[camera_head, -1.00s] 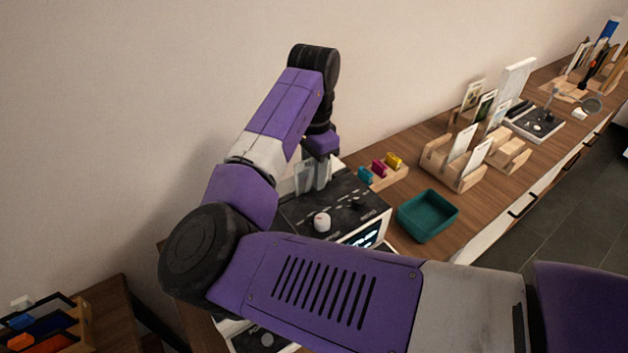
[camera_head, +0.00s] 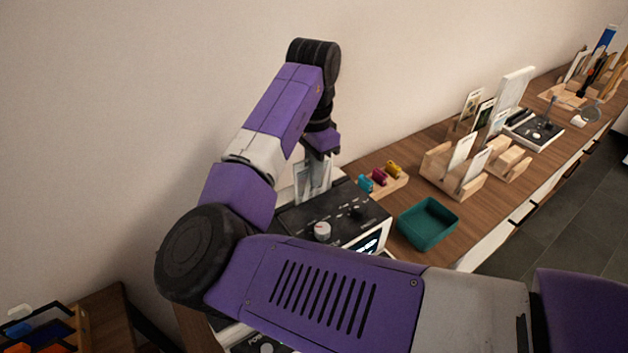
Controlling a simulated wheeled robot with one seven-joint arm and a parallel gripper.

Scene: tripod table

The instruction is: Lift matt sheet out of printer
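The printer (camera_head: 290,218) has a black top with a white knob and a small lit screen on its front. It stands on the wooden counter against the wall, partly hidden by my arm. My gripper (camera_head: 314,180) points down at the back of the printer. A pale, greyish sheet (camera_head: 312,188) stands upright at the printer's back, right at my fingers. The fingers and sheet overlap in this view, so I cannot tell whether the fingers are closed on it. I also cannot tell whether the sheet is matt.
A teal tray (camera_head: 428,222) sits right of the printer. A wooden holder (camera_head: 385,180) with cyan, magenta and yellow pieces is behind it. Wooden racks (camera_head: 455,175) with upright cards stand further right. Bare counter lies between tray and racks.

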